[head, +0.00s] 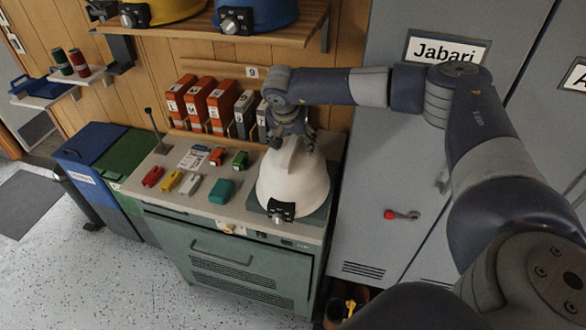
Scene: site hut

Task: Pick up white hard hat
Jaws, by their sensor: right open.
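The white hard hat (290,187) sits on the right end of the counter (232,212), on a dark green mat (254,204). A raised ridge runs along its crown, and a small dark lamp (281,211) is on its front. My right gripper (291,146) is open at the top of the hat, with its fingers pointing down around the ridge. I cannot tell whether the fingers touch the hat. My left gripper is not in view.
Orange and grey binders (217,105) stand along the back of the counter, left of my right gripper. Several small coloured items and a green box (222,191) lie left of the hat. A grey locker (385,170) stands close on the right. A wooden shelf (230,38) with hard hats hangs above.

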